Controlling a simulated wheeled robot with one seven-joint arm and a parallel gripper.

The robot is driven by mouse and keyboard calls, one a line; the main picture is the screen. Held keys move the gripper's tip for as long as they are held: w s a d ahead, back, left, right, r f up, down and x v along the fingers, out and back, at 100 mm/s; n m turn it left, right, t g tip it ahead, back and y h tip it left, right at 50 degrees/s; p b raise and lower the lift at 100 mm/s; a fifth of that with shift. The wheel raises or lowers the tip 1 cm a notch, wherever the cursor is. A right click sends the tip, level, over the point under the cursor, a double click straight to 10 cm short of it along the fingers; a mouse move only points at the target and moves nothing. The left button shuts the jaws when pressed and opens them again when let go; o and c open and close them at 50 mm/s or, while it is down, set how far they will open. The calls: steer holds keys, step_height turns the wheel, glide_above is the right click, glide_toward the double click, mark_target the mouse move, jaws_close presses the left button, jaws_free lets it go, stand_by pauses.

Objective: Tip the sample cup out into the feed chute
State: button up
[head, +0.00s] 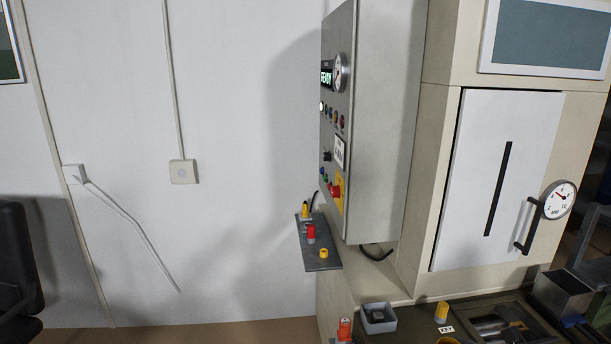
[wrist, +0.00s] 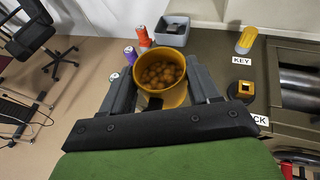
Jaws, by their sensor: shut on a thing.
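The sample cup (wrist: 150,88) is an orange-yellow cup in the wrist view, with round brown pieces (wrist: 161,73) inside. My gripper (wrist: 160,92) is shut on it, one dark finger on each side. The cup's mouth faces the camera, and the pieces lie inside it. A yellow rounded part shows just below and right of the cup; I cannot tell whether it belongs to it. My gripper is not in the head view. A grey metal open-topped box (head: 562,294) stands at the lower right of the head view; I cannot tell whether it is the feed chute.
A grey tray (head: 379,318) and a yellow knob (head: 441,312) by a KEY label stand on the bench. Red (wrist: 143,36) and purple (wrist: 130,56) capped items stand left of the cup. A grey control cabinet (head: 378,120) rises behind. A dark chair (wrist: 35,30) is far left.

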steer(key=a+f+n+g+y+b, duration=0.1)
steer(key=a+f+n+g+y, duration=0.1)
steer(key=a, duration=0.8)
steer(key=a+f+n+g+y+b, duration=0.2)
steer(key=a+f, duration=0.5)
steer(key=a, duration=0.4)
steer(key=shift+s+a+n+y, duration=0.25)
steer(key=shift+n+y, duration=0.65)
steer(key=shift+n, duration=0.3)
